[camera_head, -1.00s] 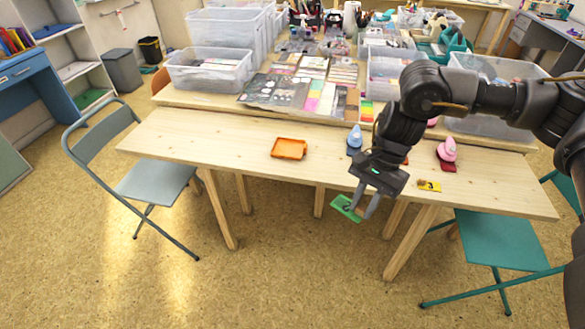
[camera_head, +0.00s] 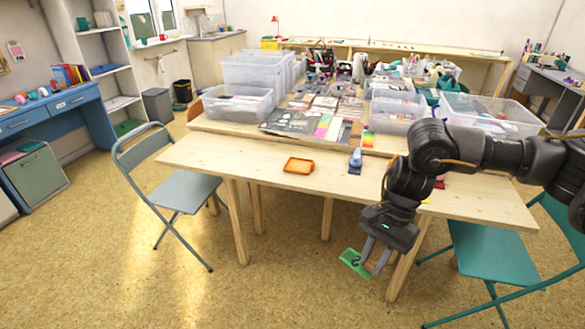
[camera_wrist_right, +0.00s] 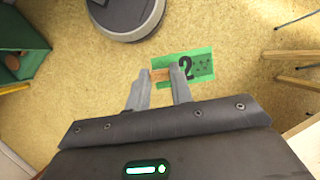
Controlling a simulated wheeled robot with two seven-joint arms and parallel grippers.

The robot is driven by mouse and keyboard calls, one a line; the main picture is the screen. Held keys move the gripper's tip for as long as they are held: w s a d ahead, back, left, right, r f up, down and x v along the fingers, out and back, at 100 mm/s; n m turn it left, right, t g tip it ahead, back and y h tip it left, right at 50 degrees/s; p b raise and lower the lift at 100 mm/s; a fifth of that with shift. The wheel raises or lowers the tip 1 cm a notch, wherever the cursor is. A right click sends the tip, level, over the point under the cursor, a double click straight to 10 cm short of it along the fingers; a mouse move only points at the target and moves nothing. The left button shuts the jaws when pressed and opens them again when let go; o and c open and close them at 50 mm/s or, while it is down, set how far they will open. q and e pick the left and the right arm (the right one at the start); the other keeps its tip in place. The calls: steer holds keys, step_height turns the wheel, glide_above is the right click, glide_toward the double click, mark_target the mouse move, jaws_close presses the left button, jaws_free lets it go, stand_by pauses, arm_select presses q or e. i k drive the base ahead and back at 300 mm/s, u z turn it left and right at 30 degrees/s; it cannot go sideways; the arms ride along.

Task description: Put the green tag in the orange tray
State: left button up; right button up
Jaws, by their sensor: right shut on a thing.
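My right gripper (camera_head: 376,263) is shut on the green tag (camera_head: 354,262) and holds it in the air in front of the table's front edge, below the tabletop in the head view. In the right wrist view, the green tag (camera_wrist_right: 198,66) shows a dark 2 and sticks out to the right of the fingertips (camera_wrist_right: 161,80). The orange tray (camera_head: 298,165) lies on the tabletop near its front edge, up and to the left of my right gripper, and looks empty. My left gripper is not in view.
A blue stamp (camera_head: 355,160) stands right of the tray on the wooden table (camera_head: 230,158). Clear bins (camera_head: 237,104) and craft sheets stand behind. A grey chair (camera_head: 180,190) is at the left, a teal chair (camera_head: 490,250) at the right. The tabletop left of the tray is clear.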

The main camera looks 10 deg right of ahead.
mark_target(301, 163)
steer(key=u, duration=0.6)
steer(key=i, duration=0.75)
steer(key=u, duration=0.7)
steer(key=i, duration=0.8)
steer(key=z, duration=0.7)
steer(key=i, duration=0.85)
steer(key=z, duration=0.7)
